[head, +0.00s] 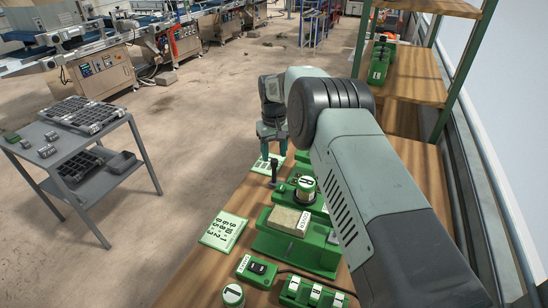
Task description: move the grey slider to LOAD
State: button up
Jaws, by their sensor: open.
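I cannot pick out the grey slider in the head view, nor read a LOAD mark; my arm covers part of the bench. A green machine (268,243) with a beige block (284,220) on it stands on the wooden bench (200,278). Behind it is a green unit with a round lettered knob (305,184). A dark upright lever (273,172) stands to the left of that knob. My gripper (273,152) is open, fingers down, at the bench's far part, just behind the lever in the picture. Whether it touches anything is unclear.
A number card (223,231), a switch box (257,270), a round lettered button (233,294) and a row of green blocks (313,293) lie nearer me. A wooden shelf (412,80) stands behind right. A grey cart (75,150) stands left, across open floor.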

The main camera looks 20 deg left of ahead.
notch_tip(320, 180, up, 8)
dwell(0.6)
jog(key=s+d+r+m+t, duration=0.15)
jog(key=s+d+r, duration=0.35)
jog(key=d+r, duration=0.7)
jog(key=s+d+r+m+t, duration=0.15)
jog(key=s+d+r, duration=0.25)
jog(key=d+r, duration=0.85)
jog(key=s+d+m+t, duration=0.1)
jog(key=s+d, duration=0.3)
jog(key=s, duration=0.4)
jog(key=s+d+m, duration=0.2)
jog(key=s+d, duration=0.3)
jog(key=s, duration=0.4)
jog(key=s+d+f+m+t, duration=0.1)
jog(key=s+d, duration=0.3)
jog(key=s, duration=0.5)
jog(key=shift+d+m+t, duration=0.25)
jog(key=shift+m+t, duration=0.05)
jog(key=shift+m, duration=0.5)
jog(key=shift+w, duration=0.1)
